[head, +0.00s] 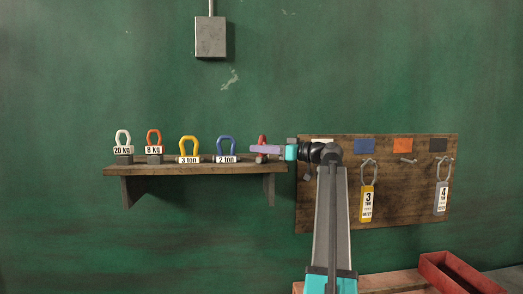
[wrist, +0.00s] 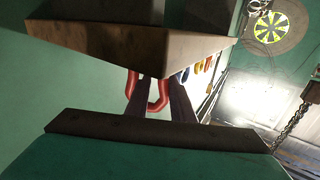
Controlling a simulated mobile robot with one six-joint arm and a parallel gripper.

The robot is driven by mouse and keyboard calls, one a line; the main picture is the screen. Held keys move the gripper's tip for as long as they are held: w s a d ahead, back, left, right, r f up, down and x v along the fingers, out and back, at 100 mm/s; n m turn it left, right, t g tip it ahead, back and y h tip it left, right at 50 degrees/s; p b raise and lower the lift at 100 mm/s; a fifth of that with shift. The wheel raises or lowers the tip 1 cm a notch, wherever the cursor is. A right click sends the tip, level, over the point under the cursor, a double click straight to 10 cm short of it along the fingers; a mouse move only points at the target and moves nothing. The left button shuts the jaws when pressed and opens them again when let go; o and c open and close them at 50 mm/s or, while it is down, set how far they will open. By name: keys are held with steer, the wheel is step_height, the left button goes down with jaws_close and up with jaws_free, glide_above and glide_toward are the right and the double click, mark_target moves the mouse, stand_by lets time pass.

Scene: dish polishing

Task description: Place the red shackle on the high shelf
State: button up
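The red shackle (head: 262,139) is at the right end of the high shelf (head: 190,169), at the level of the other shackles. My gripper (head: 256,149) reaches in from the right, and its pale purple fingers cover the middle of the shackle. In the wrist view the red shackle's bow (wrist: 132,84) shows beside and between the two dark fingers of my gripper (wrist: 162,92). Whether both fingers press on it is unclear. The shackle's lower end is partly hidden, so I cannot tell whether it bears on the shelf.
White (head: 123,138), orange-red (head: 154,138), yellow (head: 189,147) and blue (head: 226,146) shackles stand left along the shelf. A red tray (head: 455,273) is at the lower right.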

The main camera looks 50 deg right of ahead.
steer(key=shift+o, duration=0.8)
steer(key=shift+r, duration=0.2)
steer(key=shift+s+f, duration=0.15)
steer(key=shift+s, duration=0.1)
steer(key=b+v, duration=0.4)
steer(key=v, duration=0.7)
steer(key=shift+s, duration=0.25)
steer(key=shift+d, duration=0.2)
steer(key=shift+w, duration=0.1)
